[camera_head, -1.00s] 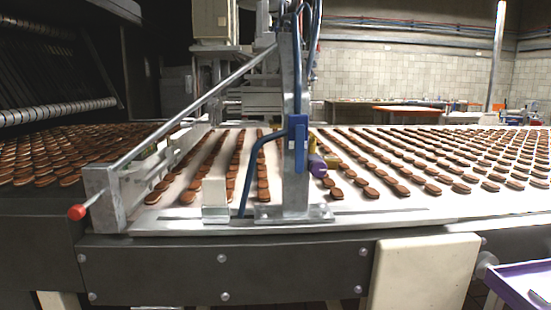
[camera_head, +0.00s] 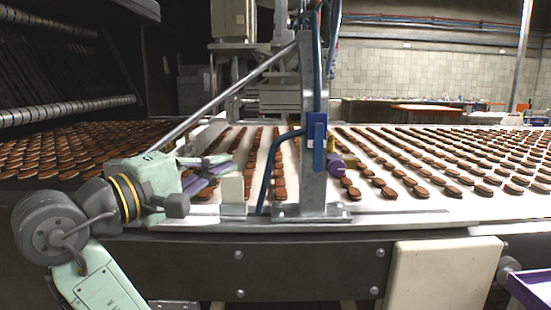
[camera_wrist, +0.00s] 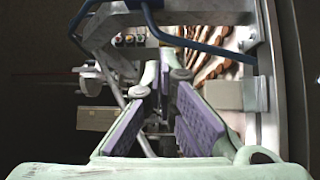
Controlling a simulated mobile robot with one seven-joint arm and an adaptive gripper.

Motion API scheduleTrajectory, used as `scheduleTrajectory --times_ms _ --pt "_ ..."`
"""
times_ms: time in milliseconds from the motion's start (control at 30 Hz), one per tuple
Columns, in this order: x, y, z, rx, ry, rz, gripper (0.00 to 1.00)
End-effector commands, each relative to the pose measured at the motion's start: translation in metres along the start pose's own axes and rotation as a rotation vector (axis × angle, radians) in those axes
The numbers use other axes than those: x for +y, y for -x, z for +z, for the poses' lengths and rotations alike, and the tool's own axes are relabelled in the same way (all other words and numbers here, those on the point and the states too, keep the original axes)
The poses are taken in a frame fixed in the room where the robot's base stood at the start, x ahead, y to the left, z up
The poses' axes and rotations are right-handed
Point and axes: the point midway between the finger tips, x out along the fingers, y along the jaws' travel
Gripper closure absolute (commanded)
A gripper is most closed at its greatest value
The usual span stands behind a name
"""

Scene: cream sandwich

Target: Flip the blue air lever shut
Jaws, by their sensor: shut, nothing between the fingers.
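A blue block (camera_head: 317,140) is fixed on the upright metal post (camera_head: 313,185), with a bent blue bar (camera_head: 268,172) reaching left and down from it. I take these to be the blue air lever and its body. In the wrist view the bent blue bar (camera_wrist: 205,46) crosses the top, beyond my fingers. My gripper (camera_head: 224,166) is left of the post, low over the conveyor's near edge, pointing right. Its purple-padded fingers (camera_wrist: 165,85) are shut and empty. It appears apart from the blue bar; the depth gap is unclear.
The conveyor (camera_head: 400,212) carries rows of brown biscuits. A pale block (camera_head: 233,190) stands between my gripper and the post. A diagonal metal rod (camera_head: 222,97) runs down-left from the post. A purple tray (camera_head: 530,288) is at lower right.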

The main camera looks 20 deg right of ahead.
Motion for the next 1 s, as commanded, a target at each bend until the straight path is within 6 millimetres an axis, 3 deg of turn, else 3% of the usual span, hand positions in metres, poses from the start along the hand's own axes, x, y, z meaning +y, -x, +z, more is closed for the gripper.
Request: scheduleTrajectory --times_ms 133,567,667,1000 --pt "-0.008 -0.008 0.019 -0.084 0.043 -0.059 1.00" --pt "-0.009 -0.015 0.020 -0.086 0.045 -0.063 1.00" --pt "-0.009 -0.029 0.022 -0.087 0.045 -0.062 1.00" --pt "-0.013 -0.100 0.028 -0.088 0.045 -0.062 1.00"
